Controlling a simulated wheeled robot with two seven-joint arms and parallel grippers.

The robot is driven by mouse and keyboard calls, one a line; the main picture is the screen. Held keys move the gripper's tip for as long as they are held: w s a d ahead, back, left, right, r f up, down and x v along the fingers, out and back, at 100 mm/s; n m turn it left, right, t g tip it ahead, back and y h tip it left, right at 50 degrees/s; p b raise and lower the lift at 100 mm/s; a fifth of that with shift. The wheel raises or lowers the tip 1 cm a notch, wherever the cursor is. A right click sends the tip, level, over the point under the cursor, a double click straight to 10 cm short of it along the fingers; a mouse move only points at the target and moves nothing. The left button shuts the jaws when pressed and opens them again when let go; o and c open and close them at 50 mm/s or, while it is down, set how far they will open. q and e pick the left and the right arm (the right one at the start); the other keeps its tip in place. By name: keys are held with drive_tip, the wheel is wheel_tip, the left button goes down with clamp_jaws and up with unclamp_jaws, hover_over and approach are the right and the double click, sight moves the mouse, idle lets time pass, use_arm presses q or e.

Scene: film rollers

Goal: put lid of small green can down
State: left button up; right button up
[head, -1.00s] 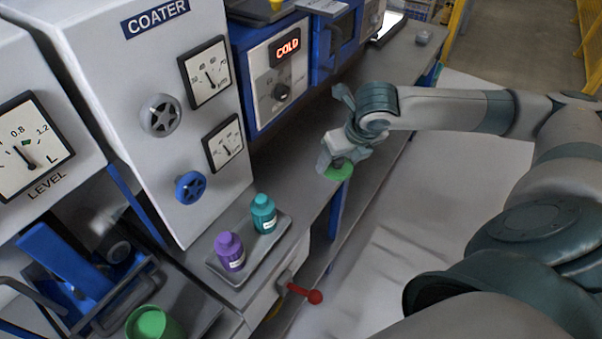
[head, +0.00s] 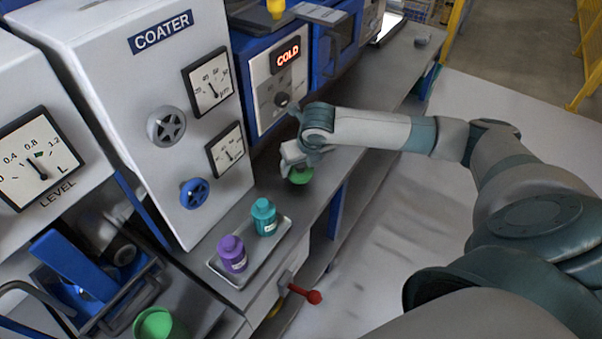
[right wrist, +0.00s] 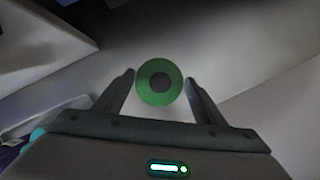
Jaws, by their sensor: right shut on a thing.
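The green lid (head: 300,176) is a round green piece with a dark round centre in the right wrist view (right wrist: 159,81). My right gripper (head: 297,162) is shut on it. The lid is over or on the grey bench top, in front of the box with the COLD display; I cannot tell whether it touches the bench. In the right wrist view the lid sits between my fingertips (right wrist: 160,88). A green can (head: 157,324) stands at the lower left of the head view, cut off by the frame edge. My left gripper is not in view.
A tray (head: 240,279) holds a purple bottle (head: 232,254) and a teal bottle (head: 264,217), left of the lid. The COATER cabinet (head: 150,85) rises behind. A red-knobbed lever (head: 313,297) sticks out from the bench front. The bench top (head: 348,158) right of the lid is clear.

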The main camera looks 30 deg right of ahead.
sight(302, 172)
wheel_tip(302, 172, down, 4)
drive_tip(key=shift+r+p, duration=0.2)
drive_tip(key=shift+p, duration=0.5)
drive_tip(key=shift+f, duration=0.15)
drive_tip(key=shift+f, duration=0.1)
drive_tip(key=o, duration=1)
drive_tip(key=b+v, duration=0.2)
drive_tip(key=v, duration=1)
drive_tip(key=shift+w, duration=0.1)
